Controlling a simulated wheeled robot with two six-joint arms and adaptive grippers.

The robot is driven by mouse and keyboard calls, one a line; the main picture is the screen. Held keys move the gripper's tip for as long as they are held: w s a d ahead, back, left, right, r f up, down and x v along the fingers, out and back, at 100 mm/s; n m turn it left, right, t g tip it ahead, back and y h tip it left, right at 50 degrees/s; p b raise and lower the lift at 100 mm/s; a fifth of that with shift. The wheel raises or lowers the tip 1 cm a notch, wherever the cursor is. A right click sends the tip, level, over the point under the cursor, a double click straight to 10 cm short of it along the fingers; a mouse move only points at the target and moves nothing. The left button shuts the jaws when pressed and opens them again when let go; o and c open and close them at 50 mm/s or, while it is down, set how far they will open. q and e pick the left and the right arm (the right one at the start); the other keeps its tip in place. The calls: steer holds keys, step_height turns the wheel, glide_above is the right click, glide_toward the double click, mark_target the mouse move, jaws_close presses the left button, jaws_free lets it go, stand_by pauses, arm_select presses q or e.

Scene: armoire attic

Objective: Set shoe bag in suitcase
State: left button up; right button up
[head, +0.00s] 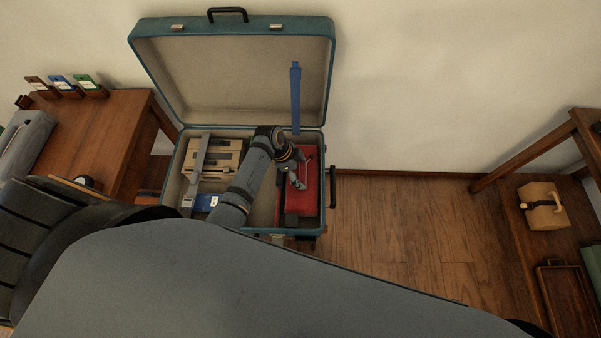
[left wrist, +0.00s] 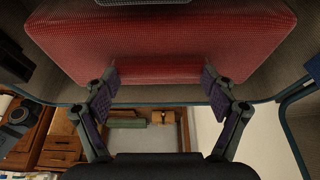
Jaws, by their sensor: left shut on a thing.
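The open teal suitcase (head: 332,128) stands in the middle of the head view with its lid up against the wall. A red bag (head: 311,187), which I take for the shoe bag, is inside its right part. My left gripper (head: 297,177) reaches down over the bag and is shut on it. In the left wrist view the red bag (left wrist: 165,45) fills the top, with the fingers of the left gripper (left wrist: 160,82) at either side of its near part. My arm hides some of the bag, so I cannot tell whether it rests on the suitcase floor. My right gripper is not in view.
The suitcase's left part holds a tan box (head: 211,158) and a blue item with a white tag (head: 205,202). A blue strap (head: 295,97) stands upright at the right. A wooden table (head: 115,125) is left; shelves with a tan case (head: 543,207) are right.

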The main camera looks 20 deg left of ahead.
arm_select(q)
steer(key=shift+w+f, duration=0.1)
steer(key=shift+f, duration=0.5)
steer(key=o, duration=1.7)
steer(key=shift+f, duration=0.15)
steer(key=shift+r, duration=0.25)
steer(key=p+v, duration=0.1)
steer(key=v, duration=1)
steer(key=shift+a+r+p, duration=0.25)
steer(key=shift+r+p, duration=0.05)
steer(key=shift+r, duration=0.05)
